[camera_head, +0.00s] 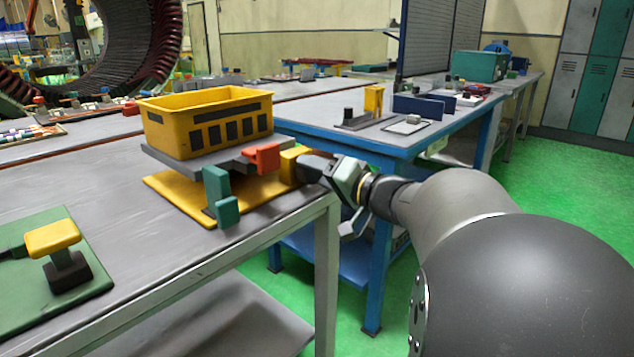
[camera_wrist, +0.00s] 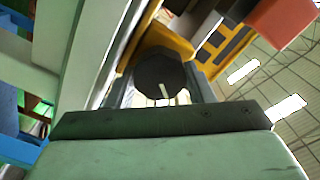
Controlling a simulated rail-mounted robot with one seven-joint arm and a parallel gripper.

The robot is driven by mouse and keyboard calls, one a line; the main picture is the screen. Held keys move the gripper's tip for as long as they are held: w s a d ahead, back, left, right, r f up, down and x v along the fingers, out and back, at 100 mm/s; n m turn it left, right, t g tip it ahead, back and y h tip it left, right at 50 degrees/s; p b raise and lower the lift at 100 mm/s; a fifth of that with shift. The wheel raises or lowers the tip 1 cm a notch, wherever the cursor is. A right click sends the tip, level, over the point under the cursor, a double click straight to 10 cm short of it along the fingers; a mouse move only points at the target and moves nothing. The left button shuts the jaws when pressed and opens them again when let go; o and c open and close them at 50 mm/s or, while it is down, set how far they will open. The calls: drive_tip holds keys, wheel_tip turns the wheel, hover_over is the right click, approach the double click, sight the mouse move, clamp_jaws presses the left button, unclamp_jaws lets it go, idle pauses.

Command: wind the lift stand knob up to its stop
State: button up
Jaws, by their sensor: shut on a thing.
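The lift stand has a yellow base plate (camera_head: 168,200) on the bench and a grey top plate (camera_head: 185,168) raised above it. A yellow slotted bin (camera_head: 208,120) sits on the top plate. My gripper (camera_head: 312,168) reaches in from the right at the stand's right end, beside a yellow block (camera_head: 289,164). In the wrist view the dark faceted knob (camera_wrist: 160,72) with a pale pointer line lies straight ahead, between my fingers. My gripper is shut on it. In the head view I cannot make out the knob clearly behind my gripper.
A red block (camera_head: 262,157) and a teal block (camera_head: 220,195) stand at the stand's front edge, close to my gripper. A green plate (camera_head: 25,285) with a yellow-topped handle (camera_head: 53,237) lies at front left. A blue-framed bench (camera_head: 350,142) stands behind my arm.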

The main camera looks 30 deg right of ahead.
drive_tip(key=m+b, duration=0.1)
drive_tip(key=m, duration=0.5)
drive_tip(key=shift+m, duration=0.3)
drive_tip(key=m, duration=0.3)
drive_tip(key=shift+m+p, duration=0.3)
drive_tip(key=m+p, duration=0.1)
drive_tip(key=m, duration=0.2)
drive_tip(key=shift+m, duration=0.3)
drive_tip(key=m+p, duration=0.2)
drive_tip(key=m, duration=0.1)
drive_tip(key=shift+r+m, duration=0.1)
drive_tip(key=shift+m, duration=0.2)
drive_tip(key=m+p, duration=0.3)
drive_tip(key=shift+m, duration=0.3)
drive_tip(key=m+p, duration=0.3)
drive_tip(key=m, duration=0.1)
drive_tip(key=shift+m+p, duration=1)
drive_tip(key=shift+m, duration=0.3)
